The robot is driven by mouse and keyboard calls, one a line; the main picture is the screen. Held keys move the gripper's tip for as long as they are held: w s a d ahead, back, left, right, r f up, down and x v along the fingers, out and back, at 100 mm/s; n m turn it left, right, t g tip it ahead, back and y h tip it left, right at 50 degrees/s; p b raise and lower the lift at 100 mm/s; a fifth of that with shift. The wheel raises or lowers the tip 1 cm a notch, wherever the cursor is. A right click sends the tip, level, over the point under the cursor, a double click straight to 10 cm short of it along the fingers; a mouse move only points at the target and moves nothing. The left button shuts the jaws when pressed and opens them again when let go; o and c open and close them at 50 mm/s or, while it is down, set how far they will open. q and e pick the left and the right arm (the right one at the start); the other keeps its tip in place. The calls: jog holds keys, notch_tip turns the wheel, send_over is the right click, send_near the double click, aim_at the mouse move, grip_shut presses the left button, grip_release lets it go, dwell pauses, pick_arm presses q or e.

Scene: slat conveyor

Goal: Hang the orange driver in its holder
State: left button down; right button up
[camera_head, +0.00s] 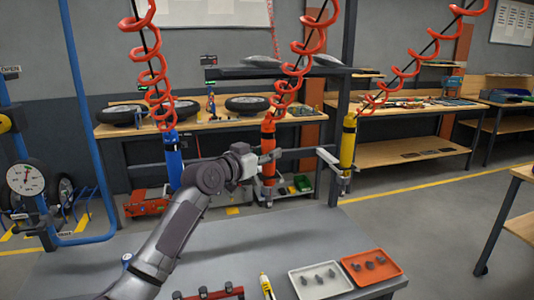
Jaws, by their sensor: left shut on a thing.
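The orange driver (268,165) hangs upright under a red coiled hose in the middle of the view. My left gripper (266,158) reaches in from the lower left and is shut on the driver's body. A grey rail (305,151) runs right from just behind the driver to a post. The orange driver's own holder cannot be made out behind the gripper and driver, so I cannot tell whether the driver touches it. My right gripper is not in view.
A blue driver (173,160) hangs to the left and a yellow driver (347,145) to the right, by a grey bracket (328,157). The grey table (230,250) below holds a white tray (293,277) and an orange tray (351,275) of small parts. Its middle is clear.

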pick_arm(q)
jog(key=shift+f, duration=0.1)
jog(key=c, duration=0.7)
grip_release()
jog(key=shift+s, duration=0.1)
jog(key=shift+o, duration=0.2)
jog(key=shift+f, duration=0.2)
jog(key=v, duration=1.2)
jog(key=shift+r, duration=0.2)
